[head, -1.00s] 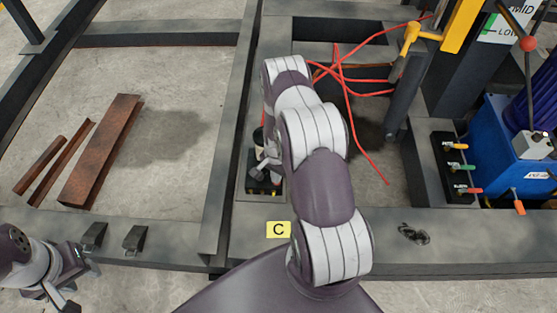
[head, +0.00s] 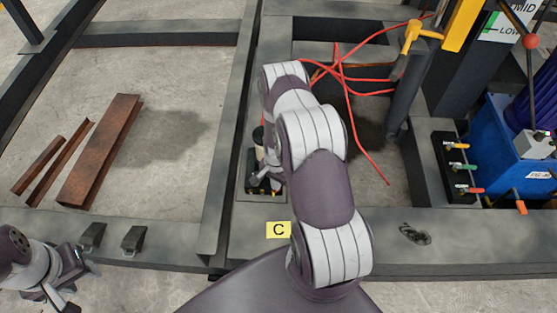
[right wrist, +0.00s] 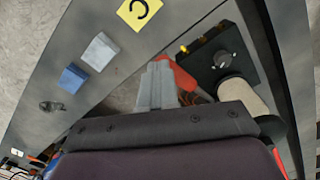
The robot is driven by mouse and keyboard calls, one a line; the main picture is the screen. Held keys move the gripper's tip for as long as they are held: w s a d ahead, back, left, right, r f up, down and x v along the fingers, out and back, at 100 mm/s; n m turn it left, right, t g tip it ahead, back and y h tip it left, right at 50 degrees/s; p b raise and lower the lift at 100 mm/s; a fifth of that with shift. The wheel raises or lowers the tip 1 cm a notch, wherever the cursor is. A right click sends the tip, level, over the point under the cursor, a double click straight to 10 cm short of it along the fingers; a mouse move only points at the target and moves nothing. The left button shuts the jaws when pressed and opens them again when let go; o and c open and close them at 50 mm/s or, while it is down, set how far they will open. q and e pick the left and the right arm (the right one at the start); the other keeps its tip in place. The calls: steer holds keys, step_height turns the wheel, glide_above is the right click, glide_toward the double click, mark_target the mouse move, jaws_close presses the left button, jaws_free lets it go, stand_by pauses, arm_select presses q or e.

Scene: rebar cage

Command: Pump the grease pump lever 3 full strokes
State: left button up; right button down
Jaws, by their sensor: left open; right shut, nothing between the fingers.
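The grease pump is a small black block with a pale cylinder. In the head view the pump (head: 264,188) stands on the dark frame near the yellow C label, partly hidden by my right arm. The right wrist view shows the pump's black block (right wrist: 220,60) from close up. A red part (right wrist: 178,76), perhaps the lever's grip, lies beside my right gripper's tips. My right gripper (right wrist: 157,80) is shut and empty; whether it touches the red part I cannot tell. My left gripper (head: 62,292) is open at the lower left, far from the pump.
The yellow C label (head: 278,230) is on the front beam. Red hoses (head: 350,85) lie behind my right arm. A valve block (head: 458,165) and a blue unit (head: 510,140) stand at right. Rusty steel pieces (head: 100,150) lie on the floor at left.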

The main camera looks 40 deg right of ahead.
steer(key=shift+s+a+f+b, duration=0.25)
steer(key=shift+f+b, duration=0.1)
steer(key=shift+f, duration=0.25)
steer(key=shift+s+a+f+b, duration=0.1)
steer(key=shift+s+f+b, duration=0.1)
steer(key=shift+f, duration=0.15)
steer(key=shift+s+a+f+b, duration=0.1)
steer(key=shift+f+b, duration=0.1)
steer(key=shift+f, duration=0.1)
steer(key=shift+s+a+f+b, duration=0.15)
steer(key=shift+f+b, duration=0.25)
steer(key=shift+f, duration=0.25)
